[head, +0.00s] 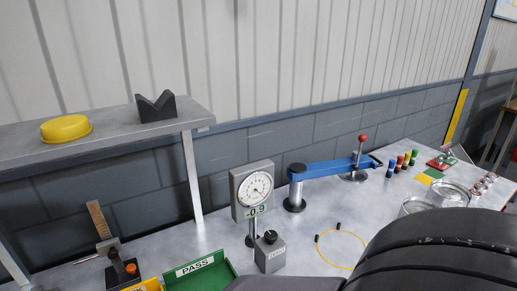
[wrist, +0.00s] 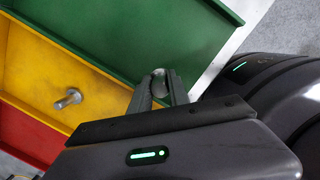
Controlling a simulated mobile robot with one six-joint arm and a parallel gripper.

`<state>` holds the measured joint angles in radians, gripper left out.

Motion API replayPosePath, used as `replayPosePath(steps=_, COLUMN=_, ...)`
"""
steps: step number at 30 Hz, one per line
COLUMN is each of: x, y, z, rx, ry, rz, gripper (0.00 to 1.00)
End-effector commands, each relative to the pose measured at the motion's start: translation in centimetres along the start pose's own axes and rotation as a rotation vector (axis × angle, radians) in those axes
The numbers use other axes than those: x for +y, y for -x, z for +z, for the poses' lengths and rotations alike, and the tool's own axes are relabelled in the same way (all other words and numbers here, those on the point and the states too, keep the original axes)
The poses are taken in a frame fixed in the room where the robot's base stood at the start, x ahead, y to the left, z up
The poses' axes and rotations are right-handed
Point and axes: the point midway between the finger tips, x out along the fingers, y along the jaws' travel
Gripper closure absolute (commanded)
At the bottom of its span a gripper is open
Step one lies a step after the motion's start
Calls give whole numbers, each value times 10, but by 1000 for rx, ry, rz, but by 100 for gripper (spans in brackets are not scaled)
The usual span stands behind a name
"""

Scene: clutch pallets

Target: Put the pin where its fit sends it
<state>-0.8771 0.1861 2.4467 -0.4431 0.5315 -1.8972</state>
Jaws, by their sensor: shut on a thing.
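My gripper (wrist: 160,88) is shut on a grey pin (wrist: 159,72). Only the pin's rounded end shows between the fingertips in the wrist view. The held pin is over the green tray (wrist: 150,30), near its wall beside the yellow tray; its height above the tray is hard to tell. Another grey headed pin (wrist: 68,98) lies in the yellow tray (wrist: 30,62). A red tray (wrist: 25,135) is beyond the yellow one. In the head view the green tray (head: 215,278) is labelled PASS. A dial gauge (head: 252,190) shows a sign reading -0.9. My gripper is hidden there.
A small grey box with a black knob (head: 270,252) stands right of the PASS tray. A shelf (head: 100,135) overhangs at left.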

Motion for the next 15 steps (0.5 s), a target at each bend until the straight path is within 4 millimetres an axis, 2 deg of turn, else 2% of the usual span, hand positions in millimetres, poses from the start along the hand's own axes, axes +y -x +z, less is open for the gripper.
replayPosePath(steps=3, x=12, y=-13, z=40, rx=0, ry=-11, rz=-1, gripper=100)
replayPosePath(steps=7, x=22, y=-22, z=76, rx=0, ry=-9, rz=-2, gripper=100)
replayPosePath(steps=14, x=31, y=-28, z=105, rx=1, ry=-8, rz=-2, gripper=100)
replayPosePath(steps=15, x=31, y=-40, z=101, rx=2, ry=-6, rz=-3, gripper=100)
